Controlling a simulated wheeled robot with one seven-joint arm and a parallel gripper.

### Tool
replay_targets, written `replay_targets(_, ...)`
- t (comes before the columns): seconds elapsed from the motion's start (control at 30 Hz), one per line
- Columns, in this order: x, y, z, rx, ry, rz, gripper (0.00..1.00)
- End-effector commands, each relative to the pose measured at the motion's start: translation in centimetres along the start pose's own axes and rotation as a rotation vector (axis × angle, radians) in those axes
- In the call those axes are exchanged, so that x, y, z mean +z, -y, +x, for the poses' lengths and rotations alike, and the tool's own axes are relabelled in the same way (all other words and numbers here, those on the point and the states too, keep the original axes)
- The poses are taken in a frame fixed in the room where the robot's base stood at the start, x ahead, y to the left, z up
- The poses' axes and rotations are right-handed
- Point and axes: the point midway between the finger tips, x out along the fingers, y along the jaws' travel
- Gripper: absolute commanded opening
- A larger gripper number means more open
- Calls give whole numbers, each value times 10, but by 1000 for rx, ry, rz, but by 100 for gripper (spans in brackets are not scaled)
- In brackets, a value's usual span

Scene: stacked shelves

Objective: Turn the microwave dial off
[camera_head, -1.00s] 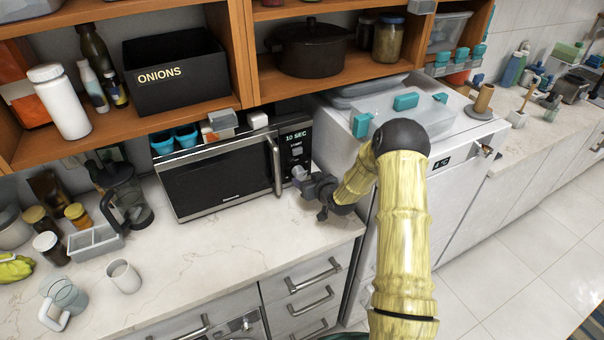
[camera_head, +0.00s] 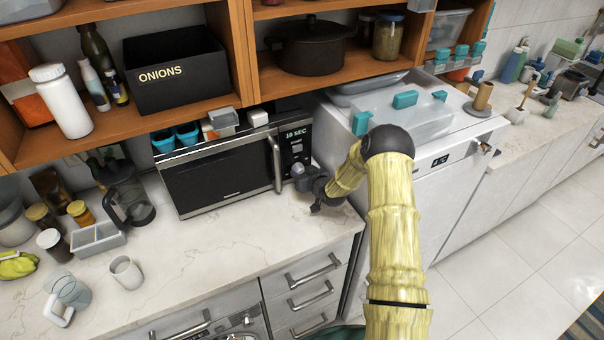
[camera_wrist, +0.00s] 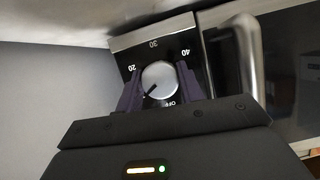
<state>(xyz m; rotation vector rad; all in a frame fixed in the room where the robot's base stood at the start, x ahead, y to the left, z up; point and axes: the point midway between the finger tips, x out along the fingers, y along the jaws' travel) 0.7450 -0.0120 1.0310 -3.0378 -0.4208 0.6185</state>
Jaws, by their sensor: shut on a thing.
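The microwave (camera_head: 222,178) stands on the counter under the shelf, with its door shut and its display reading "10 SEC". Its round silver dial (camera_wrist: 160,77) shows in the wrist view, with the marks 20, 30, 40 and OFF around it. The dark pointer line is toward the lower left, between OFF and 20. My gripper (camera_wrist: 160,84) has one dark finger on each side of the dial and is shut on it. In the head view my gripper (camera_head: 303,178) is at the lower right of the microwave front and covers part of the dial.
The microwave's vertical door handle (camera_head: 275,163) is just left of my gripper; it also stands close in the wrist view (camera_wrist: 249,55). A white appliance (camera_head: 436,175) is on the right. The counter (camera_head: 215,245) before the microwave is clear.

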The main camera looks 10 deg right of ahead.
Motion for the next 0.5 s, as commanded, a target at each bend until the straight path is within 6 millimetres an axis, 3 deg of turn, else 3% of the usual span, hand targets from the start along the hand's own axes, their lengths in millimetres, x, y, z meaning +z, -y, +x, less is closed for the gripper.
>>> replay_targets(0.5, 3, 1, 2, 44, -1, -111, 15)
